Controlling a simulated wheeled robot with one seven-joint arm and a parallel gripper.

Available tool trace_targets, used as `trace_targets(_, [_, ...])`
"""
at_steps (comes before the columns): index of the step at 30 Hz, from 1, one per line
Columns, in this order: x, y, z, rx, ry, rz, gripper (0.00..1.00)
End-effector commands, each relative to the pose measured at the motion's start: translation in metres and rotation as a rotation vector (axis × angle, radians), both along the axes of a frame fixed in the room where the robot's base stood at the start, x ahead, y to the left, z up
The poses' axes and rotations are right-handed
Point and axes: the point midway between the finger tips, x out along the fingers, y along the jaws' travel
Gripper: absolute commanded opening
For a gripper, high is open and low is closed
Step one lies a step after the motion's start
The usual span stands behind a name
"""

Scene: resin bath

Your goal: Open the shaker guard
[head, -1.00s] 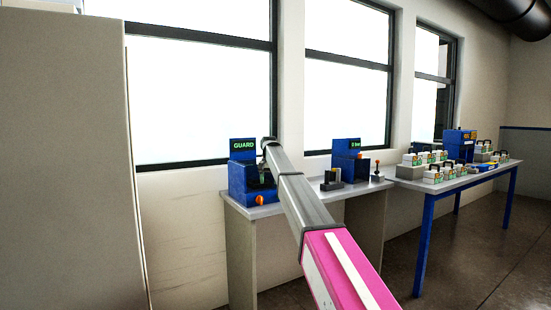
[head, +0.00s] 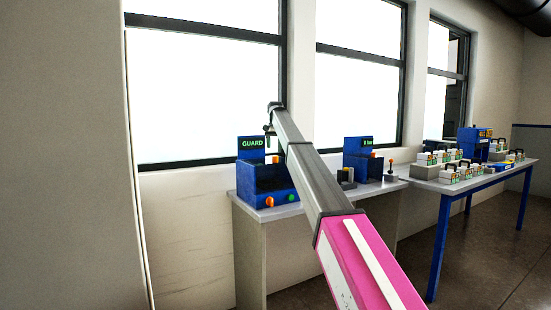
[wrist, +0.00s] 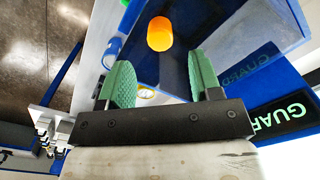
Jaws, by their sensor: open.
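The blue shaker unit (head: 245,182) with a green-lit GUARD sign (head: 251,143) stands at the left end of the grey bench. An orange knob (head: 269,201) and a green button (head: 291,197) show low on its front. In the wrist view, the orange knob (wrist: 160,35) lies beyond and between my fingertips, apart from them. A glossy dark-blue surface (wrist: 232,62) beside it mirrors the sign's letters. My gripper (wrist: 161,62) is open and empty, with green finger pads.
A second blue unit (head: 357,152) and a small lever stand (head: 390,172) are farther right on the bench (head: 280,211). A blue-legged table (head: 437,184) with several white boxes stands beyond. Windows and wall are close behind; a tall grey panel (head: 60,160) fills the left.

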Motion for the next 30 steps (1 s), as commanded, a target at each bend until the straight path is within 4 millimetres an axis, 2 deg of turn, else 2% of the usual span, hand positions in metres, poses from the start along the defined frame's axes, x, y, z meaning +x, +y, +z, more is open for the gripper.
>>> trace_targets(3, [-0.002, -0.001, -0.023, -0.001, 0.002, 0.0, 0.58])
trace_targets(9, [-0.001, 0.0, -0.053, -0.001, 0.001, 0.0, 0.58])
trace_targets(13, [0.0, 0.0, -0.061, 0.0, 0.0, 0.0, 0.58])
trace_targets(20, [0.0, 0.0, -0.062, 0.0, 0.0, 0.0, 0.58])
trace_targets(21, [0.0, 0.0, -0.062, 0.0, 0.0, 0.0, 0.52])
trace_targets(26, [0.0, 0.0, -0.062, 0.0, 0.0, 0.0, 0.0])
trace_targets(30, [0.0, 0.0, -0.061, 0.0, 0.0, 0.0, 0.0])
